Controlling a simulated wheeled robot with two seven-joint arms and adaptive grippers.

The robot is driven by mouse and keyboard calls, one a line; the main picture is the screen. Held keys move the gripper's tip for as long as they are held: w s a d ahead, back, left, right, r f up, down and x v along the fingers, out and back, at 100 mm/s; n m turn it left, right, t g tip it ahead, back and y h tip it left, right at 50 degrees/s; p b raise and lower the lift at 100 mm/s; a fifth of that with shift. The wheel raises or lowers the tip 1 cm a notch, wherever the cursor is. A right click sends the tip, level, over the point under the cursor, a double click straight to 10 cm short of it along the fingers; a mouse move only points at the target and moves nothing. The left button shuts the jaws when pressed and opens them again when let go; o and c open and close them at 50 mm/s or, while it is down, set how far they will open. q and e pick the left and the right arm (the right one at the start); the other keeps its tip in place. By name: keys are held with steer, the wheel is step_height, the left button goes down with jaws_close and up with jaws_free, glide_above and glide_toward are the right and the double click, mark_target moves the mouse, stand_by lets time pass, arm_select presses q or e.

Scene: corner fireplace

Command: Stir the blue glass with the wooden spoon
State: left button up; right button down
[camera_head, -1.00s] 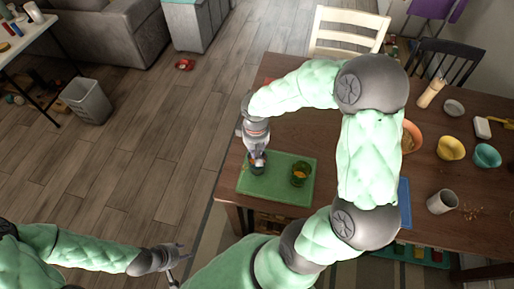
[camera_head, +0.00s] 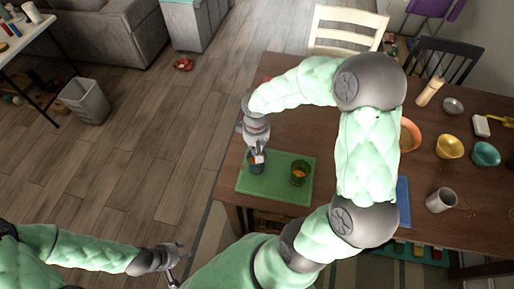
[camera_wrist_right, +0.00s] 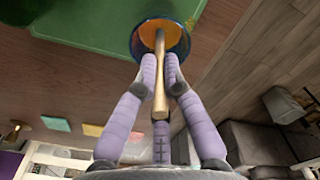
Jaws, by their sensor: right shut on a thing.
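The wooden spoon (camera_wrist_right: 160,95) is in my right gripper (camera_wrist_right: 160,68), whose fingers are shut on its handle. The spoon's far end is inside the blue glass (camera_wrist_right: 137,42), against the orange contents; its tip is hidden. In the head view the blue glass (camera_head: 257,168) stands on the left part of a green mat (camera_head: 272,187), right below my right gripper (camera_head: 257,153). My left gripper (camera_head: 178,262) is open and empty, low over the floor, left of the table and away from the glass.
A green glass (camera_head: 299,173) with orange contents stands on the mat, right of the blue one. An orange bowl (camera_head: 409,137), yellow bowl (camera_head: 449,147), teal bowl (camera_head: 486,154) and grey cup (camera_head: 441,200) stand further right on the table (camera_head: 425,168). A white chair (camera_head: 347,32) is behind.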

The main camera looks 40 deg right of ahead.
steer(key=shift+r+p, duration=3.7)
steer(key=shift+r, duration=1.1)
step_height(320, 180, up, 5)
steer(key=p, duration=0.3)
steer(key=shift+p, duration=0.4)
